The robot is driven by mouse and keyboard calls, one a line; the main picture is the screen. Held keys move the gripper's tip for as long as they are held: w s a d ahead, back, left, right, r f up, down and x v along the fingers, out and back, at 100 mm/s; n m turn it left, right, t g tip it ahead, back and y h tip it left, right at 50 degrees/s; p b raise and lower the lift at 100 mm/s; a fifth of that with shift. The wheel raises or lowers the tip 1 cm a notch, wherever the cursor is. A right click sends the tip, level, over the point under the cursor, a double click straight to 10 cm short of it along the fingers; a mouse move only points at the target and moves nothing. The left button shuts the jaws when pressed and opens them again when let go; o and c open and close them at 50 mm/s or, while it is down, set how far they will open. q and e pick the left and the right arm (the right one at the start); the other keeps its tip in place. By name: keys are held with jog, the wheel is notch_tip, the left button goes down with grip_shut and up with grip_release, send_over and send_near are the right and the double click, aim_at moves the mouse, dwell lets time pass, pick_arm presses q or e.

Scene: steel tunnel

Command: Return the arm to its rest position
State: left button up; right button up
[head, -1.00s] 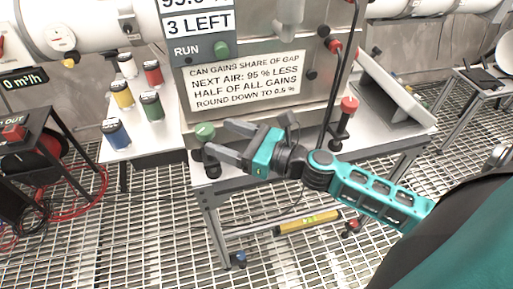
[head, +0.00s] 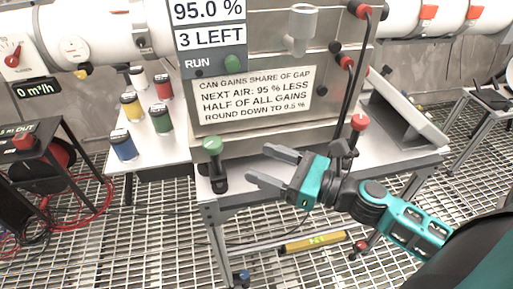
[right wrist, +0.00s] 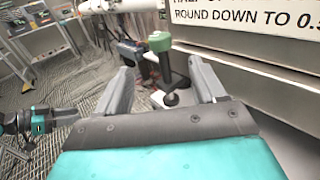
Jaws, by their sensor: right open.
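My right gripper (head: 262,166) is open and empty, held over the front part of the steel bench in the head view. Its two grey fingers point left, and its teal arm reaches in from the lower right. In the right wrist view its fingers (right wrist: 160,85) stand wide apart with nothing between them. A green-topped lever (head: 213,148) stands upright left of the fingertips, apart from them. It also shows beyond the fingers in the right wrist view (right wrist: 160,42). My left gripper does not show in the head view; a teal and black arm part shows at the left of the right wrist view.
A red-topped lever (head: 358,122) stands behind my right arm. A sign (head: 252,95) and a display reading 95.0 % and 3 LEFT (head: 209,38) face me. Several coloured cans, including a blue one (head: 123,145), stand on a side table. A yellow level (head: 315,242) lies below the bench.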

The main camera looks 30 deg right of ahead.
jog(key=s+a+f+n+g+h, duration=0.1)
jog(key=s+f+n+g+h, duration=0.1)
jog(key=f+n, duration=0.8)
jog(key=s+a+f+n+g+h, duration=0.2)
jog(key=f+n, duration=0.8)
jog(key=n, duration=1.1)
jog(key=s+h, duration=0.2)
jog(key=h, duration=0.2)
jog(key=shift+a+f+n, duration=0.15)
jog(key=shift+a+n, duration=0.1)
jog(key=shift+n, duration=0.05)
